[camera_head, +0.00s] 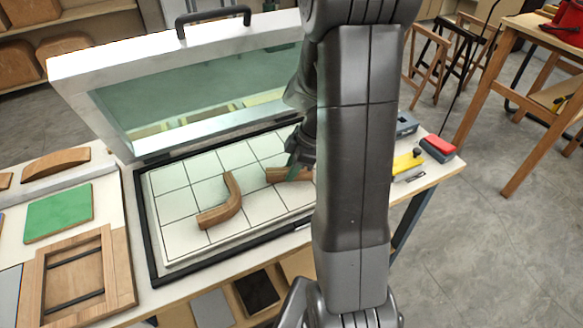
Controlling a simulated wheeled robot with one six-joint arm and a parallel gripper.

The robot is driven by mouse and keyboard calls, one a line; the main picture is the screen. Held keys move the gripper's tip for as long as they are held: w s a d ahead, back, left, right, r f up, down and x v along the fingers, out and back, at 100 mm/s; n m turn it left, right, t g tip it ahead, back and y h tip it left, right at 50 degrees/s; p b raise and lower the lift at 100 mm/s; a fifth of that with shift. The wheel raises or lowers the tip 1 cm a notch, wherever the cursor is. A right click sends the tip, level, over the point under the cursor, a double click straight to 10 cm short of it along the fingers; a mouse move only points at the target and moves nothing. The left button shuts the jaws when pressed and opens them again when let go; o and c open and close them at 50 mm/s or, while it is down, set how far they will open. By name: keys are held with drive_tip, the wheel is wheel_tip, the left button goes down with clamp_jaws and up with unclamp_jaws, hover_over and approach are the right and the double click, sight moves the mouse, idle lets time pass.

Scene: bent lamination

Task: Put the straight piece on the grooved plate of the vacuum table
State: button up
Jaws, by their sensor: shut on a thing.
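The vacuum table's grooved plate (179,222) is pale with dark grid lines, inside a black frame. Its white lid (75,83) with a greenish window stands open behind it. A straight wooden piece (279,174) is at the plate's right part. My gripper (293,172) is shut on it, low over the plate. My arm hides the piece's right end, and I cannot tell whether it touches the plate. A bent wooden piece (233,205) lies on the plate to the left of my gripper.
Left of the plate are a green sheet (58,212), a wooden frame with dark bars (76,275) and a curved wooden block (56,163). Yellow (407,163) and red (438,146) items sit at the table's right end.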

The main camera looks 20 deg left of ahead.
drive_tip(key=o, duration=1)
drive_tip(key=shift+f, duration=0.1)
drive_tip(key=shift+r+p, duration=0.3)
drive_tip(key=shift+p, duration=0.05)
drive_tip(key=v, duration=1.1)
drive_tip(key=shift+d+r+b, duration=0.2)
drive_tip(key=shift+r+b, duration=0.1)
